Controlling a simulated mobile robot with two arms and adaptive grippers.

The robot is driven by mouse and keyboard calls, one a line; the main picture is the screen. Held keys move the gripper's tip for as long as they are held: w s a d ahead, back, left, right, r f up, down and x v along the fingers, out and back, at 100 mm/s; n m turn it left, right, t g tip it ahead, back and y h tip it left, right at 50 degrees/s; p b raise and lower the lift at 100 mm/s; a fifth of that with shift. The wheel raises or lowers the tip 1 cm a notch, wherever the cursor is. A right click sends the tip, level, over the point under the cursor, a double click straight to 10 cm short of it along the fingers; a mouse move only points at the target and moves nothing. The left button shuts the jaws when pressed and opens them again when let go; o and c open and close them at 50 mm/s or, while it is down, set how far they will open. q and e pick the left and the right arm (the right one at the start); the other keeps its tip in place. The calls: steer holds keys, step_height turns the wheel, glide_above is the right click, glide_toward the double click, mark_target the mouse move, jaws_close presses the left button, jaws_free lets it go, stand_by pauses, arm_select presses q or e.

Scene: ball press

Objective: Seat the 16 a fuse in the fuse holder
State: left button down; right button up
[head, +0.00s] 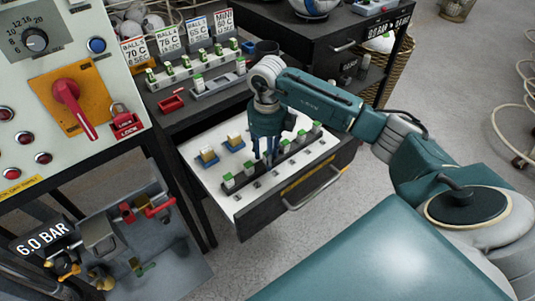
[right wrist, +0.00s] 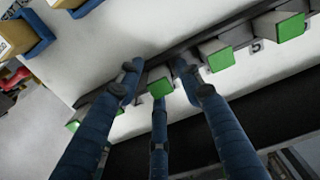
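In the open drawer, a dark rail (head: 240,186) holds a row of small pale blocks with green tops, one of them a green-topped block (head: 228,180) at the near left end. No 16 A marking is readable, so I cannot tell which is the 16 A fuse. My right gripper (head: 268,160) points down over the middle of the row. In the right wrist view its three blue fingers (right wrist: 158,92) stand spread around one green-topped block (right wrist: 160,87), with gaps visible at the sides. I cannot identify the fuse holder. My left gripper is not in view.
Two blue holders with cream blocks (head: 208,155) lie behind the row in the white drawer (head: 200,180). A control panel (head: 70,75) with a red switch is at left. A grey open box (head: 150,240) sits below it. Another green-topped row (head: 185,70) stands on the bench.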

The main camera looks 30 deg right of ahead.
steer(key=shift+r, duration=0.25)
steer(key=shift+d+r, duration=0.1)
steer(key=shift+r, duration=0.3)
step_height(320, 180, up, 11)
steer(key=b, duration=0.1)
steer(key=shift+r, duration=0.1)
